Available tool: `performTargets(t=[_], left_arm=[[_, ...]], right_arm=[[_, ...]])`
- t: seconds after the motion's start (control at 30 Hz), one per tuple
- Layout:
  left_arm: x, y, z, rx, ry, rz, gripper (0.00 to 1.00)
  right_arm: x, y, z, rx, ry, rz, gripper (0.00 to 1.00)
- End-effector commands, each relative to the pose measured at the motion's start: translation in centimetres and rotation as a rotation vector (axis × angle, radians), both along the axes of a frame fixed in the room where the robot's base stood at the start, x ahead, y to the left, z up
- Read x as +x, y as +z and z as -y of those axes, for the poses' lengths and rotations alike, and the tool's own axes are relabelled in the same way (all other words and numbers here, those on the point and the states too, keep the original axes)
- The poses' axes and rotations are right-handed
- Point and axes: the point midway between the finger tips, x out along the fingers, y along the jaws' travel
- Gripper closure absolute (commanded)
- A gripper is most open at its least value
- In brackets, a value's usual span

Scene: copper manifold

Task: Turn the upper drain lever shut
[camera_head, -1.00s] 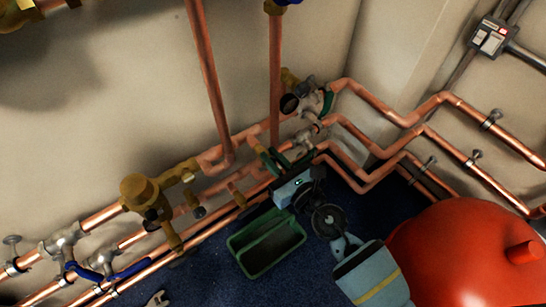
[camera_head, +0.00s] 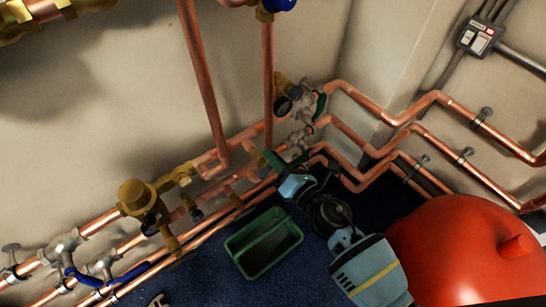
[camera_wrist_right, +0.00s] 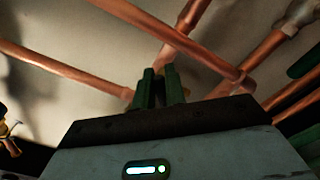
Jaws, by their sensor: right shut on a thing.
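The upper drain lever is a small green lever (camera_head: 273,160) at a brass drain fitting (camera_head: 255,157) on the pipes in the middle of the head view. My right gripper (camera_head: 278,166) reaches it from the lower right and is shut on it. The fingers and palm hide most of the lever. In the right wrist view, the two dark green fingers of my right gripper (camera_wrist_right: 162,88) stand close together, with a little brass colour between them. The exact lever angle cannot be told. My left gripper is not in view.
Copper pipes run along the wall, with a vertical pipe (camera_head: 268,85) just above the gripper. A green-handled valve (camera_head: 300,103) sits above right. A green bin (camera_head: 264,258) stands on the blue floor below. A red tank (camera_head: 455,250) is close to my right arm.

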Motion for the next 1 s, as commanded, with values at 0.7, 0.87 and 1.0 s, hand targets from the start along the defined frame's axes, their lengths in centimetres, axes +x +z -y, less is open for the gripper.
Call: performTargets(t=[0.7,0.87,1.0], left_arm=[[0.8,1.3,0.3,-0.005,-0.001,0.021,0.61],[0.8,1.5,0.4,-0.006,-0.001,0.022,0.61],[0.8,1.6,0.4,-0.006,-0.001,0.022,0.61]], right_arm=[[0.4,-1.5,0.6,0.500,0.000,-0.365,1.00],[0.4,-1.7,0.6,0.566,-0.001,-0.413,1.00],[0.4,-1.9,0.6,0.603,0.000,-0.439,1.00]])
